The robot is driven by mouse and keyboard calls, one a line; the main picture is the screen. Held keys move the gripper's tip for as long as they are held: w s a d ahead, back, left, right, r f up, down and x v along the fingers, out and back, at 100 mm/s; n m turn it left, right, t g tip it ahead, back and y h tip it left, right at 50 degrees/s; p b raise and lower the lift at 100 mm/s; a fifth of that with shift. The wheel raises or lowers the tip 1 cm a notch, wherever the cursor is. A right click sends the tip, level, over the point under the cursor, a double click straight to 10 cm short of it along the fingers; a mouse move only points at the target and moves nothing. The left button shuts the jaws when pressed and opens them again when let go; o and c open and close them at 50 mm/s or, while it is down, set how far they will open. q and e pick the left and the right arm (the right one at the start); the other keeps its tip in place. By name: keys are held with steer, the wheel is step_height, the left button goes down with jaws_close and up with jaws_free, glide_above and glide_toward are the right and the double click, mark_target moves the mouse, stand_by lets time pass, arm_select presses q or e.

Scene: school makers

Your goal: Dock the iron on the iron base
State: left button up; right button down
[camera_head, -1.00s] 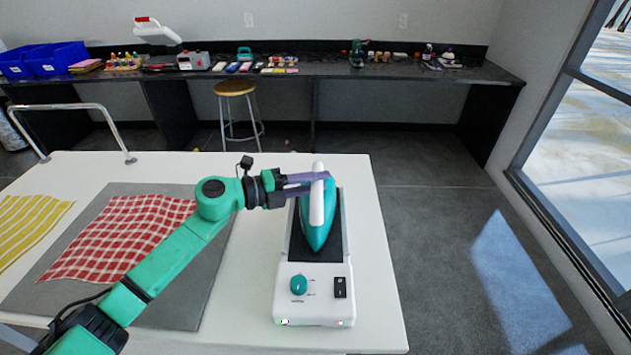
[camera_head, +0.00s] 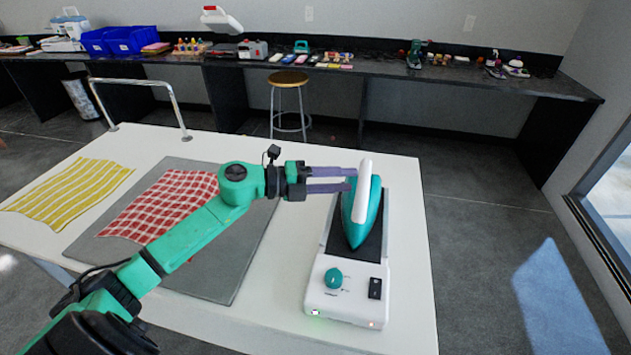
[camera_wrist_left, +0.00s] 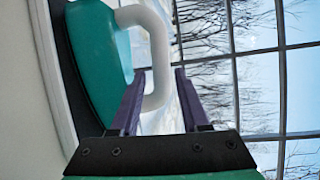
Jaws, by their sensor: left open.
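The iron (camera_head: 375,215), teal with a white handle (camera_head: 362,190), lies on the black plate of the white iron base (camera_head: 345,298), its pointed end toward me. My left gripper (camera_head: 353,180) is open, its purple fingers at the left side of the handle, level with its upper part. My right gripper is not in view.
A grey mat (camera_head: 215,270) with a red checked cloth (camera_head: 165,205) lies left of the base on the white table (camera_head: 405,285). A yellow striped cloth (camera_head: 75,190) is farther left. A metal rail (camera_head: 140,82) rises at the table's far left edge. A stool (camera_head: 289,85) stands beyond.

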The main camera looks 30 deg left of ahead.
arm_select(q)
steer(key=v, duration=0.6)
steer(key=shift+s, duration=0.1)
stand_by(0.5)
